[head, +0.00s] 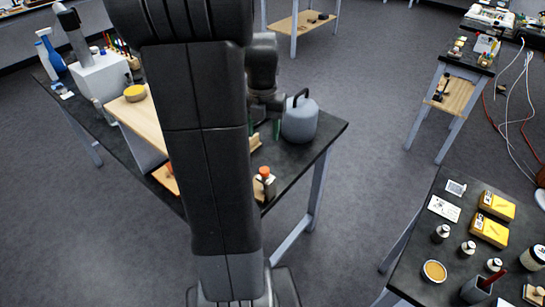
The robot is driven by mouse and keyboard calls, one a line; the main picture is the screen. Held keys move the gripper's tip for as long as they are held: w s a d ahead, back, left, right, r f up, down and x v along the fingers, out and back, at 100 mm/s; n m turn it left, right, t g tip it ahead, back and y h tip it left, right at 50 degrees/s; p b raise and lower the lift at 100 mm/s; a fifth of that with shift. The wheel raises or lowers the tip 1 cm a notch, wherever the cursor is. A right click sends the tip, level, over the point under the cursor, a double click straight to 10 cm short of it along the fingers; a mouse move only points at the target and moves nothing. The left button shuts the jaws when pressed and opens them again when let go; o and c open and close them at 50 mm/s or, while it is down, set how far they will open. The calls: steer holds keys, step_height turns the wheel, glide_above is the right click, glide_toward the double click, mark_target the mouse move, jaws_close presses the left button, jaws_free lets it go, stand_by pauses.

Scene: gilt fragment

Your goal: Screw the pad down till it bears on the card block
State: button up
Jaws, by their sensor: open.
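My gripper (264,122) hangs over the black bench (322,136), mostly behind my own arm; its fingers are small and partly hidden, and it appears open and empty. Below it, just right of my arm, stands a small wooden piece with an orange knob (264,172) and a dark part at its front. It may be the screw fixture, but I cannot make out a pad or a card block, nor any gap between them. My gripper looks apart from the orange knob.
A grey domed weight with a dark handle (300,120) stands close right of my gripper. A wooden board (140,118) with a yellow round thing (134,93) is left of my arm. A side table at lower right holds yellow boxes (489,229) and several jars. Floor between is clear.

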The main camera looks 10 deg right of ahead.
mark_target(264, 169)
steer(key=shift+n, duration=0.9)
step_height(264, 169, down, 14)
steer(key=shift+s+r+p, duration=0.1)
steer(key=shift+s+p, duration=0.05)
steer(key=shift+p, duration=0.85)
steer(key=c, duration=1)
